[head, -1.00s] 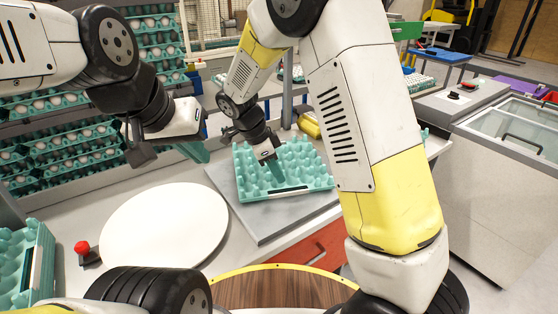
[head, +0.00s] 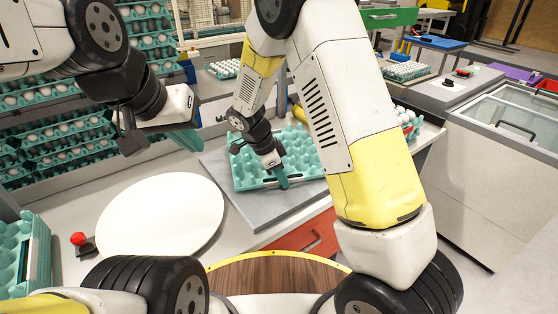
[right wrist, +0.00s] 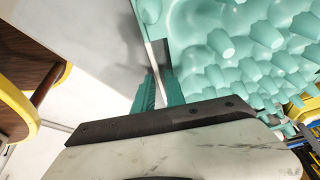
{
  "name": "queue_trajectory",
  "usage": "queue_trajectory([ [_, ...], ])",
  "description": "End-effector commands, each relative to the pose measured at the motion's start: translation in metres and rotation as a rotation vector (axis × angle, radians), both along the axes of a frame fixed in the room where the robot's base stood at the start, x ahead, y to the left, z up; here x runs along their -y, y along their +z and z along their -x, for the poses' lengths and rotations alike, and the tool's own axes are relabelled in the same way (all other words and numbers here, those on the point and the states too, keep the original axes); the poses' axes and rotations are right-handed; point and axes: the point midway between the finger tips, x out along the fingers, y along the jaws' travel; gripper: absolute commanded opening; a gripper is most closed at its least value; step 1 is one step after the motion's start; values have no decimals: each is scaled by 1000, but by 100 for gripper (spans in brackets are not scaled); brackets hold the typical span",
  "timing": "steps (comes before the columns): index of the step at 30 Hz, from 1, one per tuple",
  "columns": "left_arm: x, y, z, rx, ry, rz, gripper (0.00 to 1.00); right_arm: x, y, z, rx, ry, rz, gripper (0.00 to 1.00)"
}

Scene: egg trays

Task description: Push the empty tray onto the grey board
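The empty teal tray (head: 247,175) lies over the back part of the grey board (head: 258,222) in the head view. Bare board shows to its left and in front; my right arm hides its right end. My right gripper (head: 284,180) is at the tray's front wall, by the label. In the right wrist view, the right gripper's teal fingers (right wrist: 158,88) are close together. One finger is on the tray's (right wrist: 215,70) inner side, the other outside, with the pale label strip between them. My left gripper (head: 187,138) hangs above the counter, away from the tray; its finger gap is hidden.
A white round disc (head: 160,215) lies left of the board. A red button (head: 80,241) and another teal tray (head: 22,255) are at far left. Racks of eggs (head: 60,145) stand behind.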

Motion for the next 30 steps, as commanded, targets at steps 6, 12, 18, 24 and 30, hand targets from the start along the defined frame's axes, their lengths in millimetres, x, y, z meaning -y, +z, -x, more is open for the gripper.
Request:
queue_trajectory([
  [6, 0, 0, 0, 0, 0, 0, 0, 0, 0, 0, 0, 0, 0, 8],
  [12, 0, 0, 0, 0, 0, 0, 0, 0, 0, 0, 0, 0, 0, 0],
  [18, 0, 0, 0, 0, 0, 0, 0, 0, 0, 0, 0, 0, 0, 0],
  [24, 0, 0, 0, 0, 0, 0, 0, 0, 0, 0, 0, 0, 0, 0],
  [30, 0, 0, 0, 0, 0, 0, 0, 0, 0, 0, 0, 0, 0, 0],
])
